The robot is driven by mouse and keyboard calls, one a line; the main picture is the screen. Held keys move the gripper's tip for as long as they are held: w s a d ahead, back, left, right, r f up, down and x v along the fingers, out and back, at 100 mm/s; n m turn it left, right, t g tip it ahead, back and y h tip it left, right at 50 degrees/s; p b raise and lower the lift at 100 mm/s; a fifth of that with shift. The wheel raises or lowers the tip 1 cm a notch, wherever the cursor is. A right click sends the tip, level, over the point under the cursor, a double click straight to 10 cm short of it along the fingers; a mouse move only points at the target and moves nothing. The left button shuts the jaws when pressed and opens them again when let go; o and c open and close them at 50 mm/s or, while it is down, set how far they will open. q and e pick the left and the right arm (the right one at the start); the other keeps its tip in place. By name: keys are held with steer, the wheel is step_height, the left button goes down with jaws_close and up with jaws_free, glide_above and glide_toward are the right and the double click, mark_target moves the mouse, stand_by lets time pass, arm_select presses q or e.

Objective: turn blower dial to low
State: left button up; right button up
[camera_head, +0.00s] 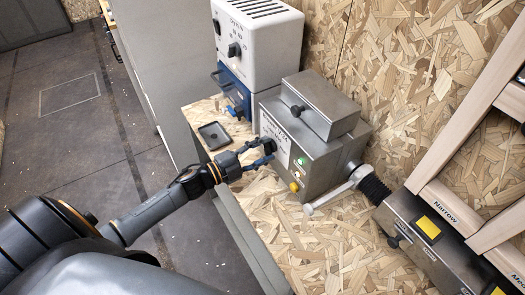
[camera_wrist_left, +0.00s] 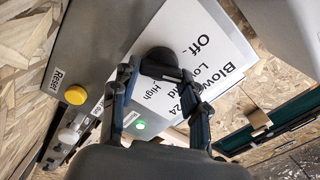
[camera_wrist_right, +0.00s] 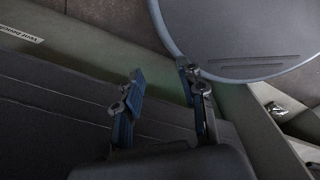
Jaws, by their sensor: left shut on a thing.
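The blower dial (camera_wrist_left: 160,62) is a round black knob on a white label plate (camera_wrist_left: 205,60) reading Off, Low, a partly hidden word and High. The plate is on the front of a grey metal box (camera_head: 325,150). My left gripper (camera_head: 265,155) is at this plate, its two fingers (camera_wrist_left: 163,88) closed on the dial, one on each side. The fingers hide part of the dial, and I cannot tell which setting it points to. My right gripper (camera_wrist_right: 163,82) is open with nothing between its fingers; it is outside the head view.
A green button (camera_head: 301,161) and a yellow button (camera_head: 294,186) labelled Reset sit beside the plate. A white and blue machine (camera_head: 258,45) stands behind. A small dark tray (camera_head: 214,136) lies on the chipboard bench. A grey round surface (camera_wrist_right: 240,35) is close by my right gripper.

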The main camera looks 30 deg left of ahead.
stand_by(0.3)
arm_select(q)
steer(key=o, duration=1.2)
steer(key=shift+c, duration=0.2)
steer(key=shift+s, duration=0.1)
steer(key=v, duration=1.2)
